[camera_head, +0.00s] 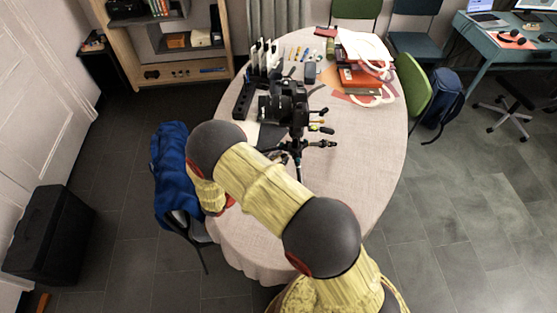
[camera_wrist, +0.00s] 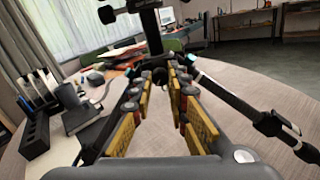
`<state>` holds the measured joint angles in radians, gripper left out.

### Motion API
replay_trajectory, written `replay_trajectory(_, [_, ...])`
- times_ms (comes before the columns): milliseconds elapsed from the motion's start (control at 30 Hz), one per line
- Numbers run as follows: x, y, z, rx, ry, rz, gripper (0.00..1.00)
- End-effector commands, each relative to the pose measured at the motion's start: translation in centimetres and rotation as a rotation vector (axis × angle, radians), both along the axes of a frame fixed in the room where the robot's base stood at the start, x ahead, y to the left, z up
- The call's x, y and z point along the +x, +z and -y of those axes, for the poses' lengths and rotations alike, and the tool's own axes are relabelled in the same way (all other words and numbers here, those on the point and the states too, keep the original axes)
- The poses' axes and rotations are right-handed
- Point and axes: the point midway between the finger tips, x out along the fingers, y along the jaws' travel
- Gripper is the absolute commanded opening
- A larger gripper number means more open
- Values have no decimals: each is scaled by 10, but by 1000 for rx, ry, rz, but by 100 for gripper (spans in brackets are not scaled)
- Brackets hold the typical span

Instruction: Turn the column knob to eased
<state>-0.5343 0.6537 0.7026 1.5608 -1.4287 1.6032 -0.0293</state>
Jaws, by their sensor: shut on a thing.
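A black tripod (camera_head: 297,150) stands on the round table (camera_head: 375,130), with a black camera (camera_head: 283,103) on top. In the wrist view its dark column (camera_wrist: 152,32) rises just beyond my fingertips, and one leg (camera_wrist: 228,98) slants down to the right. My gripper (camera_wrist: 160,82) has its yellow-padded fingers converging at the column, shut on what appears to be the column knob. The knob itself is mostly hidden between the fingertips, and its setting cannot be read.
Red books (camera_head: 358,78) and white-handled things lie at the back right. A chair with a blue jacket (camera_head: 170,175) stands at the left. The table's right side is clear.

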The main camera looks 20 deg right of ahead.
Motion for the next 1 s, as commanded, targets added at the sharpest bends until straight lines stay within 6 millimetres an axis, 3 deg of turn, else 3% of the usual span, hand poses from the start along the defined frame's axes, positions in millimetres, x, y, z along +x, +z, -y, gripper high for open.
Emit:
replay_trajectory(567, [0,1,0,-21,0,-52,0])
replay_trajectory(1000, [0,3,0,-148,0,-364,0])
